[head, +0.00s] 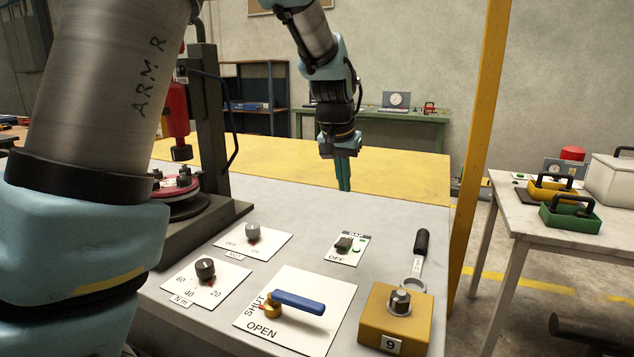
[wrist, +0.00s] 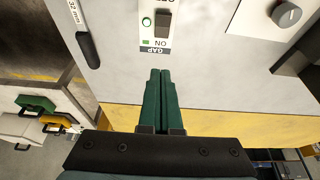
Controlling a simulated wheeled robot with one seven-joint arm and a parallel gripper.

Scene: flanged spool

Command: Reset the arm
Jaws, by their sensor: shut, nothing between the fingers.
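My gripper (head: 343,174) hangs from my raised arm above the back of the grey bench, pointing down. Its two green fingers are together with nothing between them. In the wrist view the closed fingers (wrist: 158,100) point toward the GAP switch panel. The fingers appear apart from the bench and from everything on it.
The bench holds the GAP switch (head: 344,244), two dial plates, a valve with a blue handle (head: 298,302), a yellow block (head: 395,318) and a wrench (head: 420,255). A dark press (head: 207,120) stands left. A yellow post (head: 484,140) rises right. The yellow strip (head: 400,175) behind is clear.

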